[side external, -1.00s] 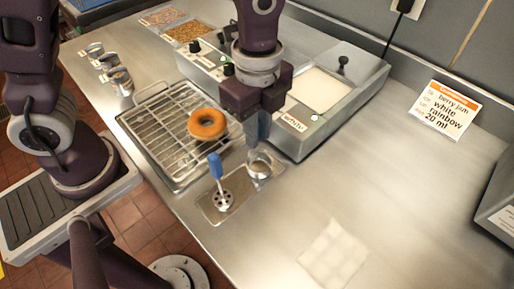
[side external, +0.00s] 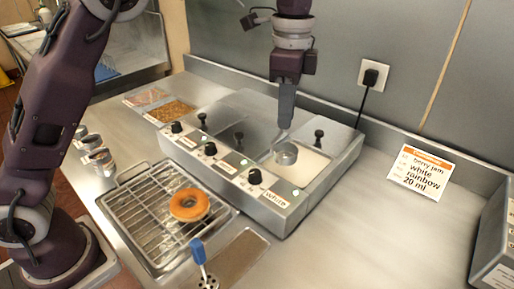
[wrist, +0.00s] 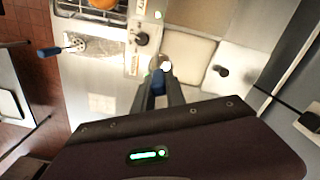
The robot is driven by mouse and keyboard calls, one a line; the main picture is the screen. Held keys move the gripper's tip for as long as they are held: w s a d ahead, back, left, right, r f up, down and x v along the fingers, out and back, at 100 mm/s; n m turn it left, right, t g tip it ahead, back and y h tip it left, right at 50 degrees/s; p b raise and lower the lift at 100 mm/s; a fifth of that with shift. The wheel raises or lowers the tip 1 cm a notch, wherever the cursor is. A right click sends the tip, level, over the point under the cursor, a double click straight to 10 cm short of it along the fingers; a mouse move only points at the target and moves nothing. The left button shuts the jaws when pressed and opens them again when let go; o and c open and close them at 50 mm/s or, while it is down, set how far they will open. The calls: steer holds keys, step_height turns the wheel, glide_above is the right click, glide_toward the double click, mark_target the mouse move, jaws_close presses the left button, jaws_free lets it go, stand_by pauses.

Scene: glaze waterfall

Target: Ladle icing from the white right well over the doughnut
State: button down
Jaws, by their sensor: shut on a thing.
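White icing (side external: 312,165) shows beside the cup, behind the label "White" on the warmer's front. The orange-brown ring doughnut (side external: 190,205) lies on the wire rack (side external: 135,222), with no icing visible on it. In the wrist view the gripper fingers (wrist: 160,88) close around the handle, and the doughnut's edge (wrist: 103,3) shows at the top.
Lidded wells with knobs lie left of the white one. Several small metal cups (side external: 98,160) stand left of the rack. An order card (side external: 420,172) reads berry jam, white, rainbow, 20 ml.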

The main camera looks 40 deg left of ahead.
steer(key=w, duration=0.5)
step_height(320, 180, down, 10)
steer(key=shift+s+a+r+n, duration=0.15)
steer(key=shift+s+a+n, duration=0.1)
steer(key=shift+a+n, duration=0.2)
steer(key=shift+r, duration=0.1)
stand_by(1.0)
step_height(320, 180, up, 8)
stand_by(1.0)
stand_by(0.9)
